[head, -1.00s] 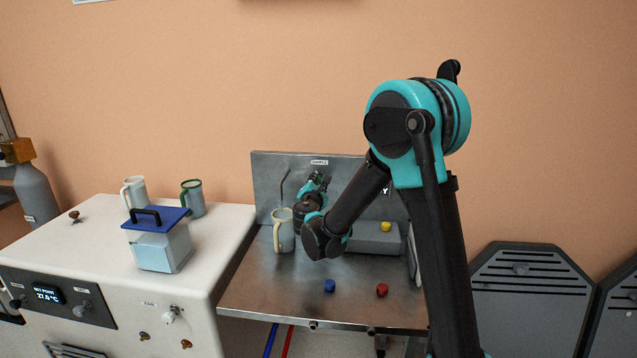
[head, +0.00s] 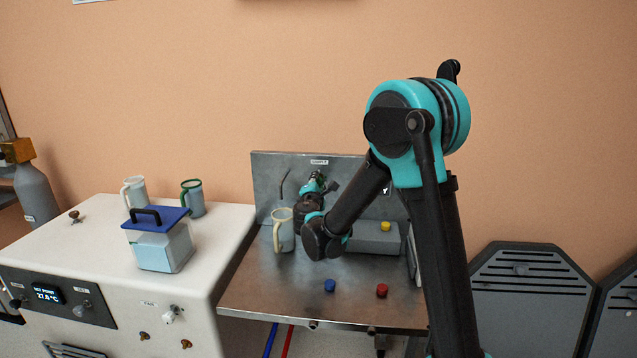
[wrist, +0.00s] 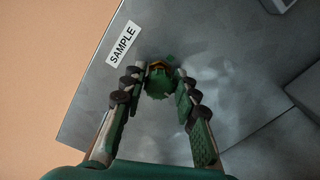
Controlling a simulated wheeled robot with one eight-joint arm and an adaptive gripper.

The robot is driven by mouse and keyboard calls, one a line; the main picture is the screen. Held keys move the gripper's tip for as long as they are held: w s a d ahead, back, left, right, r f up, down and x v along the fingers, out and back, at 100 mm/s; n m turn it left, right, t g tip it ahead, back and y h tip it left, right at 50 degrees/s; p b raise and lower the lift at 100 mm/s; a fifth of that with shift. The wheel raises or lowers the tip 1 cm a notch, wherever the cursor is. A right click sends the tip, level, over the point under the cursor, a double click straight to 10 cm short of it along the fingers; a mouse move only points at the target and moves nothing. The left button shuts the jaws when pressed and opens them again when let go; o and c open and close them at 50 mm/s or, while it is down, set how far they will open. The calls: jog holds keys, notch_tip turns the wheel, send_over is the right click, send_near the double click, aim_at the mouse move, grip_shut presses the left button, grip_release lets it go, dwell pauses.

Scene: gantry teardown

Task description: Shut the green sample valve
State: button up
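The green sample valve (wrist: 159,82) shows in the wrist view, on a grey metal panel beside the SAMPLE label (wrist: 122,44). My gripper (wrist: 161,78) is at the valve, one fingertip on each side of its green handle. The fingers lean inward towards the handle. I cannot tell whether the pads press on it or stand slightly apart. In the head view my gripper (head: 318,182) is up against the upright panel (head: 268,172), below its label, and mostly hides the valve.
A pale mug (head: 283,230) stands close below my gripper on the metal bench (head: 255,290). A blue knob (head: 330,286), a red knob (head: 382,290) and a grey box (head: 374,240) with a yellow knob (head: 386,226) are further right. A white machine (head: 90,240) stands left.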

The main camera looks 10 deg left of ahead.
jog(key=o, duration=0.3)
jog(key=s, duration=1.2)
jog(key=shift+a, duration=0.2)
